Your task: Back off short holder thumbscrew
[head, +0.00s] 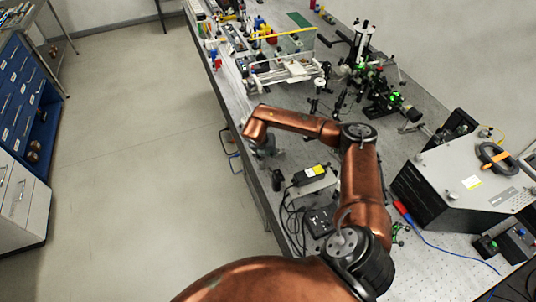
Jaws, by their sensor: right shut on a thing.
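My right arm, copper-coloured, reaches up over the bench and bends to the left. My right gripper (266,152) hangs below its wrist, near the bench's left edge. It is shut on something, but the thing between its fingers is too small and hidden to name. I cannot make out the short holder or its thumbscrew. Several dark posts and mounts (341,102) stand on the bench beyond the arm, and I cannot tell whether one of them is the short holder. My left gripper is not in view.
A small dark object (277,180) stands just below the gripper. A large grey instrument (462,185) fills the right side. Optics crowd the far bench (240,95). The floor (140,150) is clear.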

